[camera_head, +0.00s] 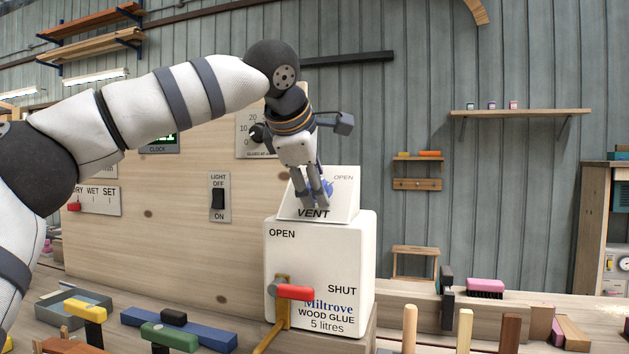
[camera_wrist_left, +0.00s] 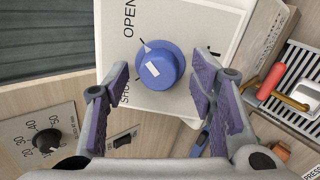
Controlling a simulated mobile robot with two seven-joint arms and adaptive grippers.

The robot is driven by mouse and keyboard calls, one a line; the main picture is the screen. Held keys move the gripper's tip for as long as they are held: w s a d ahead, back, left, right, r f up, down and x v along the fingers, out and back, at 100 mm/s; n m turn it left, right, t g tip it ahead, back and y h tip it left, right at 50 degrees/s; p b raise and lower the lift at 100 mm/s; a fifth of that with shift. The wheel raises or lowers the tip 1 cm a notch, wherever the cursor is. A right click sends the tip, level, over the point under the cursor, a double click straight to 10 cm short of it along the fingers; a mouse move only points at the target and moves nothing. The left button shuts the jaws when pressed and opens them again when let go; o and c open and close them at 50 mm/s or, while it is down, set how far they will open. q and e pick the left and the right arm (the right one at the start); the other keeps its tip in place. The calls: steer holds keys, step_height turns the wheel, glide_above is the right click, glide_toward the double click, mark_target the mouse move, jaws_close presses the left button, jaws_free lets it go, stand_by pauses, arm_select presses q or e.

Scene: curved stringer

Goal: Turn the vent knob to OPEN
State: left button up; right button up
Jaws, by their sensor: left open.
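The vent knob (camera_head: 329,188) is blue and sits on the sloped white VENT panel (camera_head: 345,207) on top of the glue container, partly hidden by my fingers in the head view. In the left wrist view the knob (camera_wrist_left: 163,69) shows whole, with a white bar on its face. A small pale pointer at its rim lies close to a dark tick near the word OPEN; SHUT is printed lower, partly covered by a finger. My left gripper (camera_head: 318,196) is open, with its fingers (camera_wrist_left: 160,75) either side of the knob and visible gaps. My right gripper is not in view.
The glue container (camera_head: 350,255) has a tap with a red handle (camera_head: 295,292), with its own OPEN and SHUT labels. A wooden board behind carries a light switch (camera_head: 219,197) and a dial (camera_wrist_left: 46,140). Several tools lie along the bench front.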

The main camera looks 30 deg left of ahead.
arm_select(q)
steer(key=v, duration=1.2)
steer(key=shift+w, duration=0.1)
